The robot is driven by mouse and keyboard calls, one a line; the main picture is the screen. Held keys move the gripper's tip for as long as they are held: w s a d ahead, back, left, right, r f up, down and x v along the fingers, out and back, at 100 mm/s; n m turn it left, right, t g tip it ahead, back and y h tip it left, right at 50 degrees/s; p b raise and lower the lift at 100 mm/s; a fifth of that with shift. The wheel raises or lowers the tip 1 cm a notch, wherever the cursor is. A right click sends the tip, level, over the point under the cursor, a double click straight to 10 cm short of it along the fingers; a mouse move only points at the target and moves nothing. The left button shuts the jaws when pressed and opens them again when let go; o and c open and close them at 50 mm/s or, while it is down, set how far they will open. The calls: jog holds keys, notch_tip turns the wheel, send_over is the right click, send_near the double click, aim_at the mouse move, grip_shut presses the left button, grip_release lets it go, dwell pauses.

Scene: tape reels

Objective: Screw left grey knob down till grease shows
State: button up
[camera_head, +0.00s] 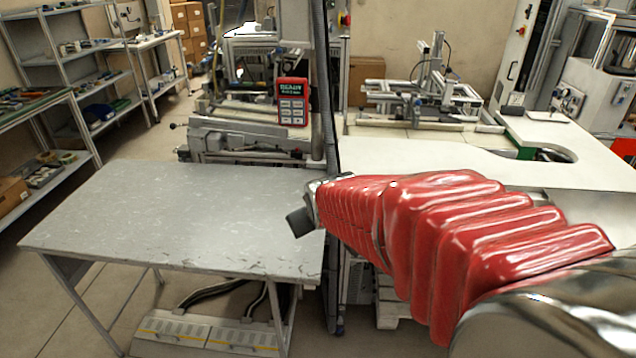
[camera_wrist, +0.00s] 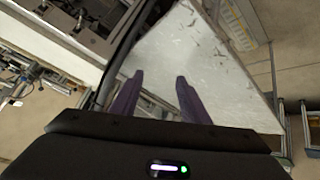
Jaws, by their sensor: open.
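I cannot make out a grey knob or any grease in either view. A grey machine (camera_head: 245,138) with rails stands behind the table, and small dark fittings show at its left end, too small to tell apart. My gripper (camera_wrist: 160,78) shows in the wrist view with two purple fingers apart and nothing between them. In the head view its dark end (camera_head: 300,222) is over the right edge of the grey table (camera_head: 160,210), at the tip of my red-sleeved arm. The table also lies beyond the fingers in the wrist view (camera_wrist: 190,60).
A red handheld panel (camera_head: 291,102) hangs by a dark upright post (camera_head: 328,160) behind the gripper. A white bench (camera_head: 430,160) is at the right, partly hidden by my arm. A floor pedal unit (camera_head: 205,333) sits under the table. The grey tabletop is bare.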

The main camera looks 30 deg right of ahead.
jog(key=w+d+f+n+t+h, duration=0.1)
jog(key=w+d+f, duration=0.45)
jog(key=d, duration=0.25)
jog(key=w+d+f+t+h, duration=0.1)
jog(key=w+d+f, duration=0.3)
jog(key=d+f, duration=0.3)
jog(key=s+d+f+n+t+h, duration=0.1)
jog(key=d+f+t, duration=0.1)
jog(key=d+f, duration=0.55)
jog(key=s+d+f+n+t, duration=0.15)
jog(key=d+f, duration=0.35)
jog(key=f, duration=0.5)
jog(key=s+r+t, duration=0.1)
jog(key=t, duration=0.1)
jog(key=s+r+n+t+h, duration=0.1)
jog(key=t, duration=0.1)
jog(key=s+r+t, duration=0.1)
jog(key=t, duration=0.1)
jog(key=shift+s+a+r+t+h, duration=0.2)
jog(key=shift+s+t+h, duration=0.1)
jog(key=shift+s+t, duration=0.1)
jog(key=x, duration=1.4)
